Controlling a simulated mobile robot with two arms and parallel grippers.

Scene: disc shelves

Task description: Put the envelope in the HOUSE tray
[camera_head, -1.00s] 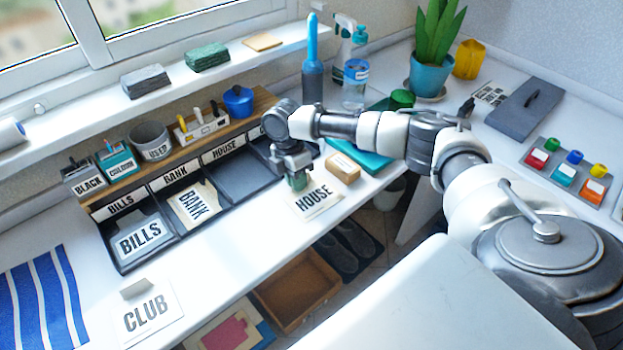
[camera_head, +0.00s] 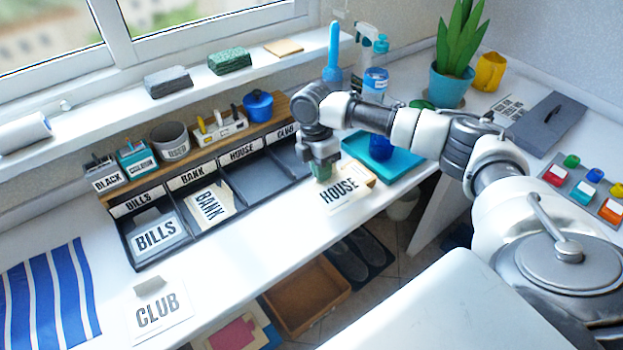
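The envelope (camera_head: 339,192) is white with HOUSE printed on it. It hangs from my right gripper (camera_head: 322,172), whose fingers are shut at its upper edge, and it appears a little above the front of the counter. The HOUSE tray (camera_head: 258,186) is a dark, empty compartment under the HOUSE label, left of my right gripper. The CLUB compartment at the right end of the row is partly hidden by my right gripper. My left gripper is not in view.
The BANK envelope (camera_head: 211,203) and BILLS envelope (camera_head: 156,235) lie in their compartments. A CLUB envelope (camera_head: 158,312) lies on the counter. A teal tray (camera_head: 402,164) stands behind the arm.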

